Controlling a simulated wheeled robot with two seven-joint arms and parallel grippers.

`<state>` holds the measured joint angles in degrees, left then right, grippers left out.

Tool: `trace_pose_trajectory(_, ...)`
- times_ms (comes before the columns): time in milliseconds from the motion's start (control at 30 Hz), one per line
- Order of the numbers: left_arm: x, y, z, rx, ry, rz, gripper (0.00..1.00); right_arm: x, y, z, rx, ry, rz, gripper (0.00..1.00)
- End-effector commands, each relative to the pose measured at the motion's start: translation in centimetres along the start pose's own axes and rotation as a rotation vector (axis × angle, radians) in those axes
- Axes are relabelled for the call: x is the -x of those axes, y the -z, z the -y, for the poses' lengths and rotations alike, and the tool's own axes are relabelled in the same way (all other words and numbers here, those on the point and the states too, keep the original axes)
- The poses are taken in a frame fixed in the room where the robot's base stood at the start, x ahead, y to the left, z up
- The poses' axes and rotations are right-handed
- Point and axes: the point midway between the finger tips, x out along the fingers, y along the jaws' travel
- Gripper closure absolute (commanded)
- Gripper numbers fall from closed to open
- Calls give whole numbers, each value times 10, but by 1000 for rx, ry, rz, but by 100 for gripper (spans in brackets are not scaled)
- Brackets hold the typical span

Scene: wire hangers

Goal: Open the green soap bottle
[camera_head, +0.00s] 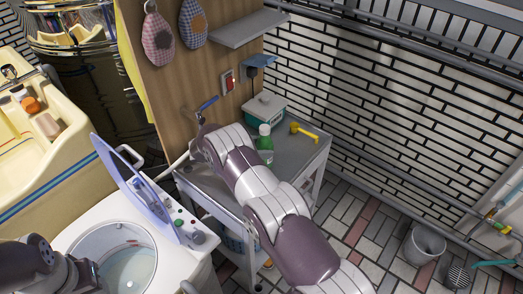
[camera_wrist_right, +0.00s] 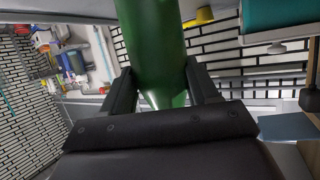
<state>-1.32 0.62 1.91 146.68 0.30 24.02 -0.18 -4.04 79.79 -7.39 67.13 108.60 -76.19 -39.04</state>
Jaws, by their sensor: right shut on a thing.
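The green soap bottle (camera_head: 264,144) stands on the grey cart, with a paler green top (camera_head: 264,129), just right of my right wrist. In the wrist view the green bottle (camera_wrist_right: 155,40) fills the space between the two dark fingers of my right gripper (camera_wrist_right: 162,85), which is shut on it. The bottle's upper end is out of that view. In the head view my right arm covers its gripper, so the fingers are hidden there. Part of my left arm shows at the lower left, but I cannot make out its gripper.
The grey cart (camera_head: 305,152) also holds a teal box with a white lid (camera_head: 264,108) and a yellow tool (camera_head: 304,132). A wooden panel stands behind. An open-lidded white washer (camera_head: 75,232) is at left. A bucket (camera_head: 424,245) stands on the floor at right.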

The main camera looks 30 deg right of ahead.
Motion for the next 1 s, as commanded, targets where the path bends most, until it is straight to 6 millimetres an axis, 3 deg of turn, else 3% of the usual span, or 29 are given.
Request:
trace_pose_trajectory(200, 1, 0, 0, 0, 0, 0, 57, 18, 34, -1, 0, 2, 0, 82)
trace_pose_trajectory(633, 5, 1, 0, 0, 0, 0, 57, 100, 62, -69, 1, 3, -1, 82)
trace_pose_trajectory(800, 5, 1, 0, 0, 0, 0, 57, 112, 67, -80, -1, 2, -1, 82)
trace_pose_trajectory(1000, 5, 1, 0, 0, 0, 0, 57, 114, 67, -82, 0, 0, -1, 82)
